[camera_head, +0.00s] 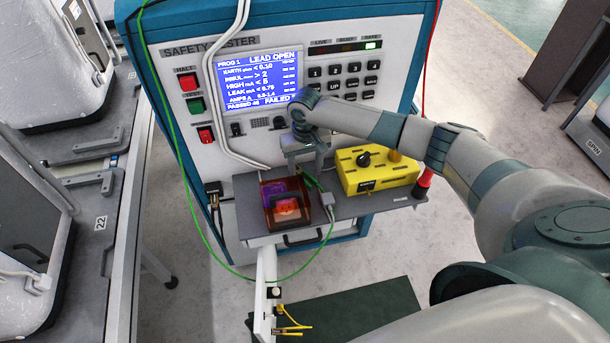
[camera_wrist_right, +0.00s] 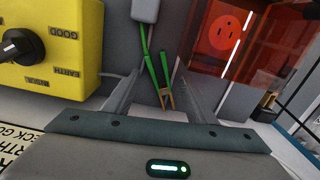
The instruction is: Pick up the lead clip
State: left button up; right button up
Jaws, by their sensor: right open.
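The lead clip (camera_head: 311,183), green with copper-coloured jaw tips, lies on the grey shelf (camera_head: 352,208) just right of the orange see-through box. In the right wrist view the lead clip (camera_wrist_right: 158,80) appears between my two fingers, its tips toward the palm. A grey block (camera_wrist_right: 145,10) sits at its far end. My right gripper (camera_head: 312,163) is over the shelf beside the clip, and in the right wrist view the gripper (camera_wrist_right: 160,84) is open with nothing clamped. Whether a finger touches the clip cannot be told. My left gripper is not in view.
The orange box (camera_head: 268,213) with a socket stands close on the left, and a yellow box (camera_head: 375,180) with a knob on the right. The tester's panel (camera_head: 240,130) rises behind. A green wire (camera_head: 187,180) loops down the left side. Yellow clips (camera_head: 290,328) hang below the shelf.

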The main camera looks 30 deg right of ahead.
aim_at(308, 176)
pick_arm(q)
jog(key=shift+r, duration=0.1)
pick_arm(e)
jog(key=shift+f, duration=0.5)
jog(key=c, duration=1.2)
